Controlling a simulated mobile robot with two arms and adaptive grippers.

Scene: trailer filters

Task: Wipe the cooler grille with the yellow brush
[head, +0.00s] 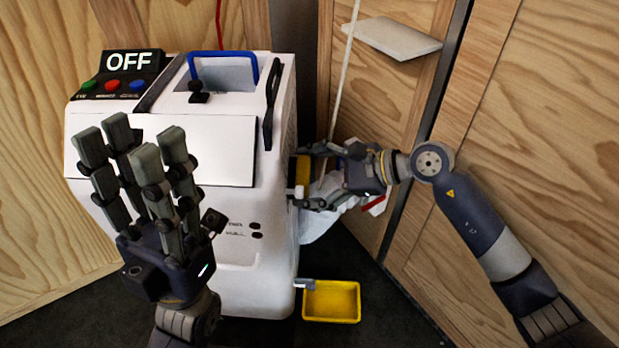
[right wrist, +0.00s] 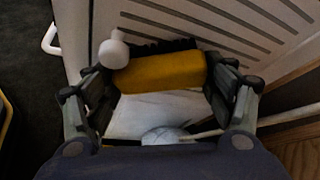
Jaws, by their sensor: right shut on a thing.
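The yellow brush (right wrist: 160,73) is held between the fingers of my right gripper (right wrist: 160,85), its dark bristles facing the slotted grille. It also shows in the head view (head: 301,172), against the right side of the white cooler (head: 232,262). The cooler grille (right wrist: 225,28) is a pale panel with dark slots, seen in the right wrist view just beyond the bristles. I cannot tell whether the bristles touch it. My right gripper (head: 318,177) is shut on the brush. My left gripper (head: 140,190) is raised in front of the cooler, fingers spread, open and empty.
A yellow tray (head: 331,302) lies on the dark floor right of the cooler's base. A white bag (head: 322,217) is behind my right gripper. A small shelf (head: 392,38) is on the wooden wall. An OFF sign panel (head: 128,62) is on the cooler's top left.

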